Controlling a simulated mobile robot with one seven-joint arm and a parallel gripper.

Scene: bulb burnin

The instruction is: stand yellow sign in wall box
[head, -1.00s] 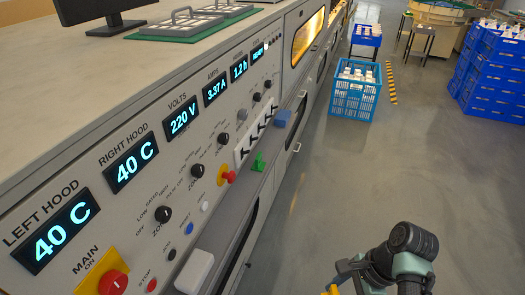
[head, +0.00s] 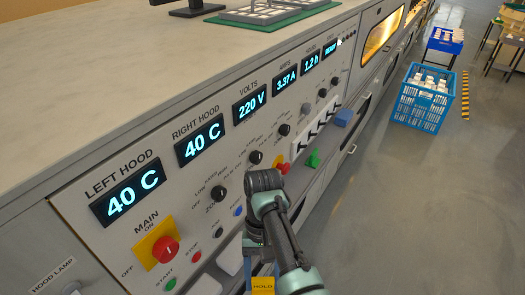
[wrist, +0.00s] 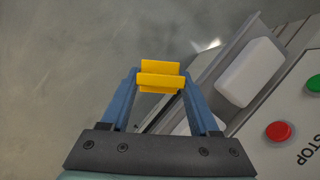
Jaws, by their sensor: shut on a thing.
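The yellow sign (head: 263,286) shows at the bottom edge of the head view, with the word HOLD on its face. It also shows in the wrist view (wrist: 160,83) as a small folded yellow piece. My gripper (wrist: 158,88) is shut on it, with a blue finger on each side. In the head view my gripper (head: 262,270) is low in front of the console. White boxes (head: 230,256) stick out from the console front, left of the gripper; one shows in the wrist view (wrist: 250,73), right of the sign and apart from it. I cannot tell which is the wall box.
The console panel (head: 150,215) has a red main switch (head: 165,249), push buttons and knobs along it. A green piece (head: 313,159) and a blue box (head: 344,117) sit farther along its ledge. A blue crate (head: 421,98) stands on the floor beyond.

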